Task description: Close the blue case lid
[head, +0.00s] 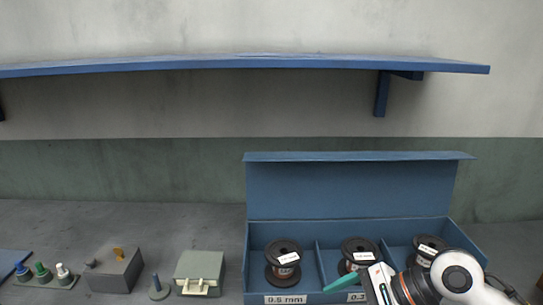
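The blue case (306,235) stands open on the grey bench at the lower right. Its lid (350,188) stands upright along the back edge. Dividers split the case into compartments, with one copper spool in each: a left spool (283,262), a middle spool (357,252) and a right spool (429,246). Labels on the front read 0.5 mm and 0.3. My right arm comes in at the lower right, in front of the case, and hides part of its front. My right gripper (352,284) shows a green finger near the middle compartment; its opening is unclear. My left gripper is out of view.
A blue shelf (240,63) runs along the wall above the case. Left of the case are a grey-green box with a handle (200,273), a small peg (157,287), a grey box (114,270) and a rack with small coloured bottles (44,274).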

